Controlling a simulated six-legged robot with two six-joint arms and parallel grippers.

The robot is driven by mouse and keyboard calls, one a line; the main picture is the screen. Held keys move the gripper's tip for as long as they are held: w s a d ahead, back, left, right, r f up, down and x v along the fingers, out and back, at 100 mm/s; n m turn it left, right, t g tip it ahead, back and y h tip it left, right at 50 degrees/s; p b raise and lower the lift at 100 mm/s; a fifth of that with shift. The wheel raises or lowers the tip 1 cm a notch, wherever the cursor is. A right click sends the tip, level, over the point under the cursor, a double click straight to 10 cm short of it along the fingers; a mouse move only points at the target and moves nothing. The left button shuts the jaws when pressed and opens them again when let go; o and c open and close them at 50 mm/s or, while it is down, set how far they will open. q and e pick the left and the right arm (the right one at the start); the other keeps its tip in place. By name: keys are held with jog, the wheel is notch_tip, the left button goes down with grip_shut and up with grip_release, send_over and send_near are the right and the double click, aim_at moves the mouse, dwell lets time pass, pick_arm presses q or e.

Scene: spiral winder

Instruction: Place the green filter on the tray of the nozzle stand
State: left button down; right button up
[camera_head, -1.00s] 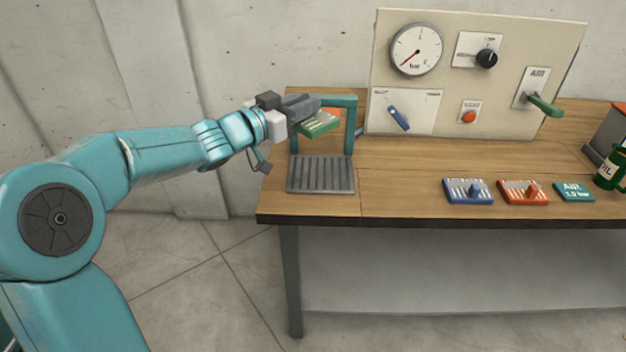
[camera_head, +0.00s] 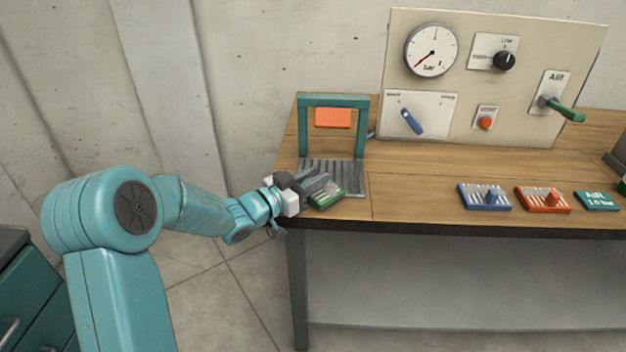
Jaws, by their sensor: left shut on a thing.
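My left gripper (camera_head: 316,186) is shut on the green filter (camera_head: 328,197) at the front left of the wooden table. The filter is a flat green piece with pale slats, and the gripper covers part of it. It is at the front edge of the ribbed grey tray (camera_head: 345,176) of the nozzle stand and overlaps its front left part in the picture. I cannot tell whether it touches the tray. The teal frame of the nozzle stand (camera_head: 334,101) rises behind, with an orange plate in it. My right gripper is not in view.
A panel (camera_head: 463,78) with gauge, knob, levers and button stands behind. The table between tray and blue filter is clear.

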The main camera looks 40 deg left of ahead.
pick_arm(q)
jog(key=shift+s+r, duration=0.1)
jog(key=shift+r, duration=0.1)
jog(key=shift+f, duration=0.35)
jog(key=c, duration=1)
grip_release()
jog(key=shift+r, duration=0.1)
jog(key=shift+r, duration=0.2)
jog(key=v, duration=1.2)
